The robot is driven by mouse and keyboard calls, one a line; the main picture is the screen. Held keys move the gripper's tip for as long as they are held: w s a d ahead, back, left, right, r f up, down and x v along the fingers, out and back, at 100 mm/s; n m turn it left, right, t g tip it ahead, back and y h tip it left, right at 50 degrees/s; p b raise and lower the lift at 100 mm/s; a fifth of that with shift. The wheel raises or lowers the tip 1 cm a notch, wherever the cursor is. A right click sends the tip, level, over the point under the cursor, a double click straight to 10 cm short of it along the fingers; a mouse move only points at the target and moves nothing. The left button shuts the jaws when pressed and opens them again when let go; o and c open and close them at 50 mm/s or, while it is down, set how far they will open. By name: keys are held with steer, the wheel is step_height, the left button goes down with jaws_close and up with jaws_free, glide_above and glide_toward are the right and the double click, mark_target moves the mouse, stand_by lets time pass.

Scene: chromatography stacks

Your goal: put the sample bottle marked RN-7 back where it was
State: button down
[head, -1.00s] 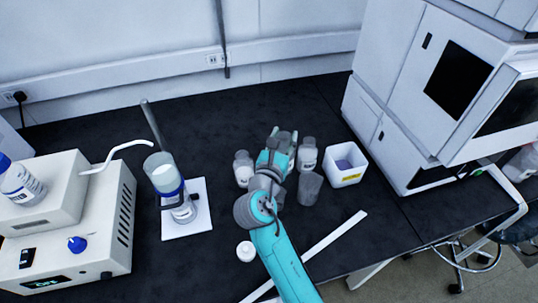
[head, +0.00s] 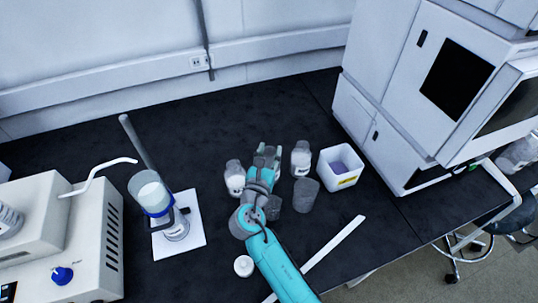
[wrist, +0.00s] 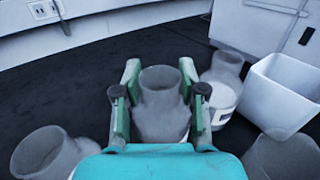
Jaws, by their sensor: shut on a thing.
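My gripper (head: 267,154) is shut on a clear, grey-looking sample bottle, best seen between the fingers in the wrist view (wrist: 162,112). The bottle looks upright. Whether its base touches the bench is hidden, and no RN-7 mark can be read on it. A labelled bottle (head: 234,180) stands to the left of my gripper. Another bottle with pale contents (head: 301,158) stands to the right; it also shows in the wrist view (wrist: 224,88). Their labels are too small to read.
A grey cup (head: 306,195) stands right of my arm, and another grey vessel (head: 272,208) is close beside it. A white box (head: 349,182) is further right. A white cap (head: 243,266) and a white strip (head: 335,242) lie in front. The bench behind is clear.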

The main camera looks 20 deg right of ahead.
steer(key=shift+f, duration=0.7)
steer(key=c, duration=0.7)
jaws_free()
steer(key=shift+o, duration=0.2)
steer(key=v, duration=1.2)
